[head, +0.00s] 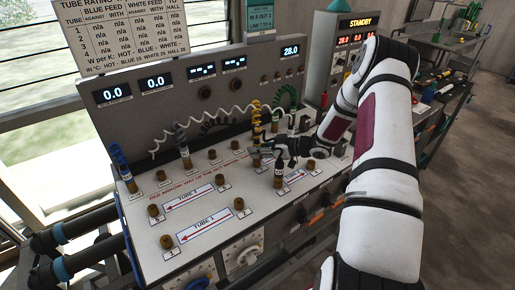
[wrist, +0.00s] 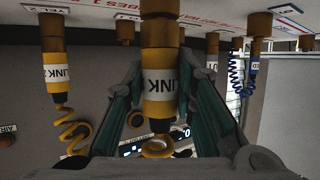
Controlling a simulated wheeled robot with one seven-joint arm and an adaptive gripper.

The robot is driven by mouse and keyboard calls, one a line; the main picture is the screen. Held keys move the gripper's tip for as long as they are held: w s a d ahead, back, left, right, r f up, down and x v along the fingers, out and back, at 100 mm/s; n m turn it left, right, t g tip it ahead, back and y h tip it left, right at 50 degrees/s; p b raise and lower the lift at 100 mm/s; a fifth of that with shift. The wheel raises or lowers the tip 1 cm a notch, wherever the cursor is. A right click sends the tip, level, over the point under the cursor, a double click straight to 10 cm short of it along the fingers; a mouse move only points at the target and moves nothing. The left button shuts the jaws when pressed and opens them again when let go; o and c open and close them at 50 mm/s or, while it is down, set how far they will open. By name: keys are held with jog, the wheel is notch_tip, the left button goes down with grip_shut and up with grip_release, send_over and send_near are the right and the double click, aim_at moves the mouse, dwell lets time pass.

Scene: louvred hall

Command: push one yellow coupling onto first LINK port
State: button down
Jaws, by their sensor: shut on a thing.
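My gripper (wrist: 160,85) is shut on a yellow coupling (wrist: 158,105) with a white band reading LINK. In the wrist view, its brown collar points up at the panel and its yellow coil hangs below. A brown port (wrist: 162,7) lies in line with the collar; I cannot tell whether the collar is fully seated. In the head view, my gripper (head: 272,151) is over the middle of the panel, with the held coupling (head: 279,173) just under it. A second yellow coupling (wrist: 57,75), also marked LINK, stands at a port to the left in the wrist view.
The sloping panel (head: 215,248) carries several brown ports. Blue-coiled couplings show at its left (head: 122,165) and at the right of the wrist view (wrist: 253,60). A white coiled line (head: 215,118) crosses behind. A display box (head: 350,40) reads STANDBY.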

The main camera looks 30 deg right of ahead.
jog(key=c, duration=1.2)
grip_release()
jog(key=shift+c, duration=0.2)
jog(key=s+d+r+p, duration=0.2)
jog(key=s+r+p, duration=0.1)
jog(key=r, duration=0.3)
jog(key=shift+s, duration=0.15)
jog(key=v, duration=1.2)
